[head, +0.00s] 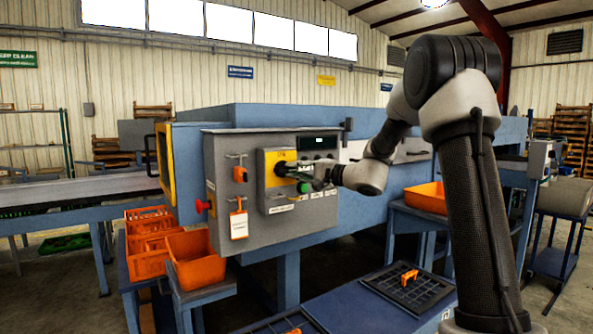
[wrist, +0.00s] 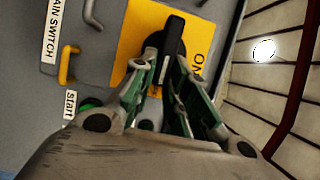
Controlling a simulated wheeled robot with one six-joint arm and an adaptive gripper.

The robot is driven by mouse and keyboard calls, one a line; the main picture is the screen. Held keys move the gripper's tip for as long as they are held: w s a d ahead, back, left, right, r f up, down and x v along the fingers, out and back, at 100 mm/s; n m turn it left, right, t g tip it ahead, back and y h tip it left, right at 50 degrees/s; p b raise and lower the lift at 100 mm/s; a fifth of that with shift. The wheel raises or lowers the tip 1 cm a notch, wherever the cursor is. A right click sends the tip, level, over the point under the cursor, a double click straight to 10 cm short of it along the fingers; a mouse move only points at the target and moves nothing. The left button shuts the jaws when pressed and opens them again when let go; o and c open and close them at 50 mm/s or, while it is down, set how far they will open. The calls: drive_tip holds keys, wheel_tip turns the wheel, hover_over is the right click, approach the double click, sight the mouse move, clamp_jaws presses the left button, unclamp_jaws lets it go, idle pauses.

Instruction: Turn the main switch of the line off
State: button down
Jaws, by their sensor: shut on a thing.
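The main switch is a black handle (wrist: 172,42) on a yellow plate (wrist: 130,35) with "ON" printed near one edge. A label (wrist: 50,32) reading "AIN SWITCH" is cut off by the wrist view's edge. In the head view the yellow plate (head: 268,162) sits on the front of the grey control box (head: 225,160). My gripper (wrist: 164,72) is shut on the black handle, one finger on each side. In the head view my gripper (head: 290,169) reaches the plate from the right and hides most of the handle. I cannot tell its exact angle.
A green start button (head: 302,187) is close below my gripper. An orange padlock (head: 240,174) and a white tag (head: 239,224) hang left of the plate. A red knob (head: 202,206) sticks out of the box's left side. Orange crates (head: 195,262) stand below left.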

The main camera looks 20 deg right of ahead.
drive_tip(key=shift+f, duration=0.1)
idle(0.3)
drive_tip(key=c, duration=1.4)
unclamp_jaws()
drive_tip(key=v, duration=1.2)
